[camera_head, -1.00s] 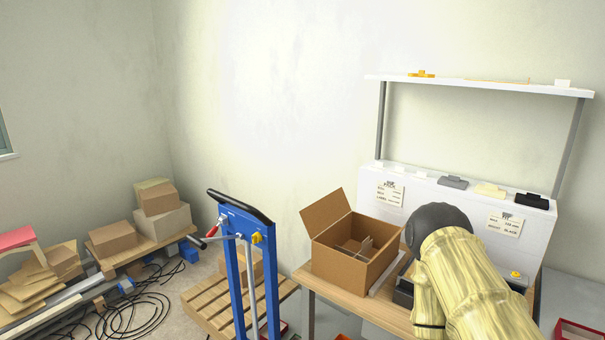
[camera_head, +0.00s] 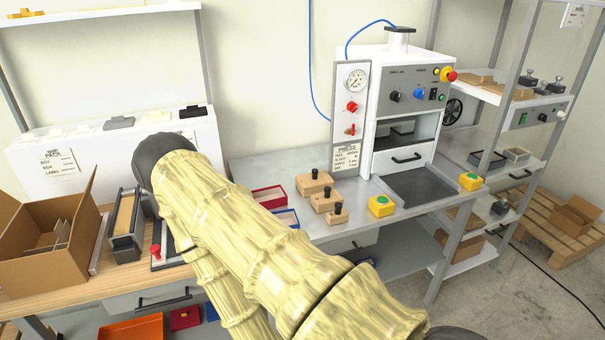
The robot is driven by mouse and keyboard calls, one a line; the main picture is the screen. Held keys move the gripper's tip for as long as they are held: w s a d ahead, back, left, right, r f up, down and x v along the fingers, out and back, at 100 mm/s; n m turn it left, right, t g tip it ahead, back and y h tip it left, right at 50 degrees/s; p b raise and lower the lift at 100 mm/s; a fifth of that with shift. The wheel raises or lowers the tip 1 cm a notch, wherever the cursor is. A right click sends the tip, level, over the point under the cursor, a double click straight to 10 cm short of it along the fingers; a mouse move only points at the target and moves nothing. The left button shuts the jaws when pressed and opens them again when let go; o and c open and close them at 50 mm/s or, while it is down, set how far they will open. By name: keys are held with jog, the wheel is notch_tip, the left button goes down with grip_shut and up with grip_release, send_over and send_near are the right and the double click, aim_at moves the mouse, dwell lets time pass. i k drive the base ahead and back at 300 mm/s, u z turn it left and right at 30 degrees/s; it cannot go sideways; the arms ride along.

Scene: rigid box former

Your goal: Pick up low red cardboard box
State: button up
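A low, open red box (camera_head: 268,191) with a pale inside sits on the grey bench right of my arm, just behind a blue-edged one. A second, smaller red box (camera_head: 185,318) lies low down under the wooden bench; I cannot tell whether it is cardboard. My arm crosses the middle of the view in front of the benches. My gripper does not show, so its opening and anything in it are hidden.
The blue-edged box (camera_head: 287,217) and wooden blocks with black knobs (camera_head: 325,202) stand close to the red box. A white press (camera_head: 385,110) rises behind to the right. An open brown carton (camera_head: 45,240) stands at left. An orange tray (camera_head: 132,327) is below.

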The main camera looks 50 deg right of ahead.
aim_at(271, 198)
jog(key=z, duration=1.5)
jog(key=k, duration=0.35)
jog(key=u, duration=0.5)
jog(key=i, duration=0.4)
